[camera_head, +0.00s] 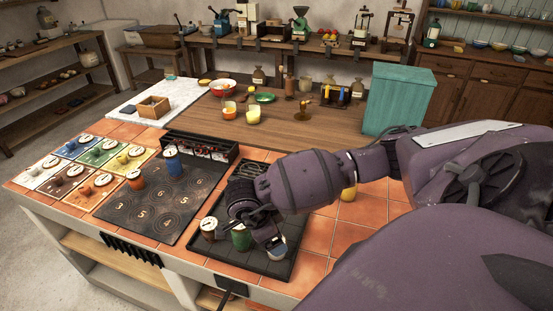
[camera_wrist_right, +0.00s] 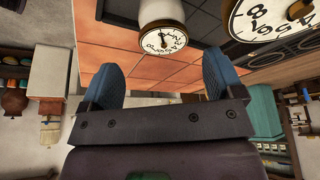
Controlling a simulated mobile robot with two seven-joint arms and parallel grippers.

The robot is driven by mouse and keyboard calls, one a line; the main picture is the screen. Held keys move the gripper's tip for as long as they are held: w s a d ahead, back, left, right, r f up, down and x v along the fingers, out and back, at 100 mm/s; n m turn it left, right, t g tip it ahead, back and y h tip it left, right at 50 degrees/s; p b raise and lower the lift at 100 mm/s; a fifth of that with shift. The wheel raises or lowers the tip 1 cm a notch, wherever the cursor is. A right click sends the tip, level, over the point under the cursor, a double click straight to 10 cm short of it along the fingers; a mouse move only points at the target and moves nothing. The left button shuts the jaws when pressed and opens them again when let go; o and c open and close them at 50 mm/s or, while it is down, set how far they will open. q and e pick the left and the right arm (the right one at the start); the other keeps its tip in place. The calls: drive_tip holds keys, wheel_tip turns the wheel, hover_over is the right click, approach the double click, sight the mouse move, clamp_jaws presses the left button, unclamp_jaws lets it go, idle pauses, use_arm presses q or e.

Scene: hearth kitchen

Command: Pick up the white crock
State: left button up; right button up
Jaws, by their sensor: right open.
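The white crock (camera_head: 277,253) stands near the front right corner of the dark tray (camera_head: 283,270), partly covered by my right gripper in the head view. In the right wrist view the white crock (camera_wrist_right: 160,12) shows its pale body and a dial with black figures, just beyond and between the fingertips. My right gripper (camera_wrist_right: 160,72) is open with blue finger pads and nothing between them. In the head view my right gripper (camera_head: 262,222) is over the tray, close to the crock. My left gripper is not in view.
A green crock (camera_head: 241,240) and a reddish-brown crock (camera_head: 208,236) stand left of the white one. A larger dial (camera_wrist_right: 260,18) shows in the right wrist view. A numbered dark board (camera_head: 150,215) lies left.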

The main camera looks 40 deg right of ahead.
drive_tip(key=shift+w+a+x, duration=0.1)
drive_tip(key=shift+w+x, duration=0.1)
drive_tip(key=shift+x, duration=1.6)
drive_tip(key=shift+w+a+x, duration=0.15)
drive_tip(key=shift+x, duration=1.7)
drive_tip(key=shift+f, duration=0.15)
drive_tip(key=shift+c, duration=0.2)
drive_tip(key=c, duration=1.1)
